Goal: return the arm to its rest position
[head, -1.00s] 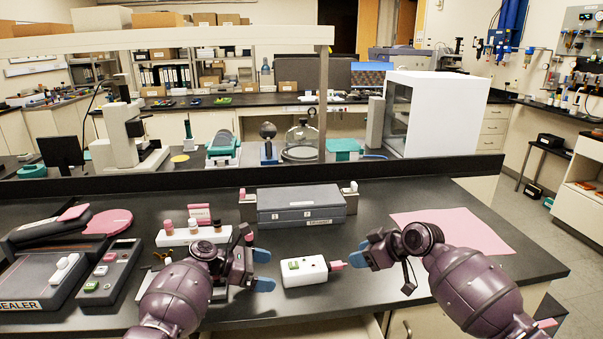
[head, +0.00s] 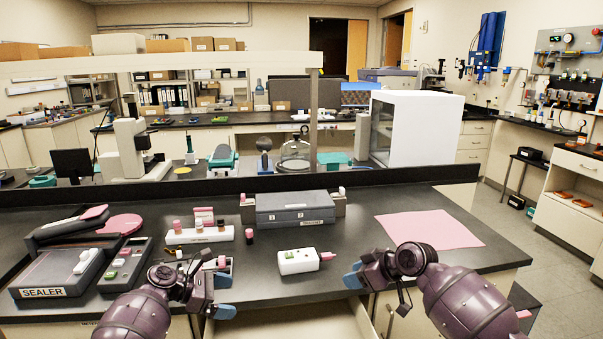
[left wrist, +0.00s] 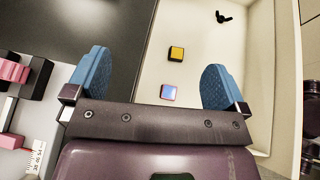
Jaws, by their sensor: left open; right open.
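A yellow-topped block (left wrist: 176,53), a bluish block (left wrist: 168,92) and a small black piece (left wrist: 223,17) lie in the drawer. The sealer (head: 57,276), a white vial rack (head: 200,236) and a grey case (head: 293,208) stand on the bench. A pink mat (head: 430,230) lies at right.

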